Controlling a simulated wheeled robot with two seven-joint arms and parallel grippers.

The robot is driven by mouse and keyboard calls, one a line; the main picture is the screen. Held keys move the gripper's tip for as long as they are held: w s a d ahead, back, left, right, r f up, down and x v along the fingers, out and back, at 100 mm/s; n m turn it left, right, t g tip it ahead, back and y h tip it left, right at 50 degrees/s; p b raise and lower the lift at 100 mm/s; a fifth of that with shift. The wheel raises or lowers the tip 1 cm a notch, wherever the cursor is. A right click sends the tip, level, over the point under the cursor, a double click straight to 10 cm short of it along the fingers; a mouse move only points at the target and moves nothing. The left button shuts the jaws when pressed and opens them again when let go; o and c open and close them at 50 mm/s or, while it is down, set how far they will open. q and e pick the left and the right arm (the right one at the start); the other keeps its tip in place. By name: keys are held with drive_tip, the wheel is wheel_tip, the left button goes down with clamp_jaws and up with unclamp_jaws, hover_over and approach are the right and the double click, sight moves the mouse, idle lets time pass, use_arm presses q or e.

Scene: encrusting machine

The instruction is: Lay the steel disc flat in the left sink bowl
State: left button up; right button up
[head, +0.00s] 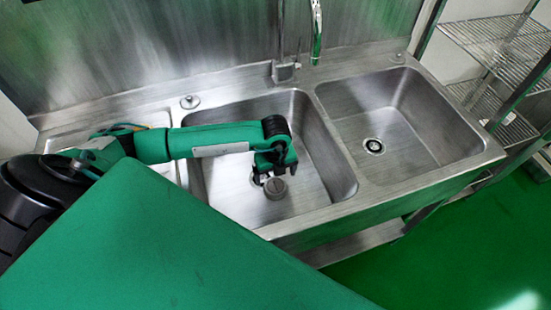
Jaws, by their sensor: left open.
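The steel disc (276,188) is a small, round, dull grey piece low in the left sink bowl (325,172), and it looks flat. My left gripper (268,176) points down into this bowl from the left. Its jaws are open, just above and beside the disc. I cannot tell whether a finger still touches the disc. The gripper partly hides the bowl floor around the disc, and my arm covers the bowl's left side. My right gripper is not in view.
The right sink bowl (425,125) is empty, with a dark round drain (374,146). A faucet (316,35) stands behind the bowls. A small round fitting (190,101) sits on the back rim. A wire shelf rack (500,45) stands at right. The green floor (480,250) is clear.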

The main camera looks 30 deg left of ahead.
sight(276, 185)
use_arm(q)
wheel_tip(276, 185, up, 6)
drive_tip(key=b, duration=0.1)
drive_tip(key=shift+r, duration=0.2)
idle(0.4)
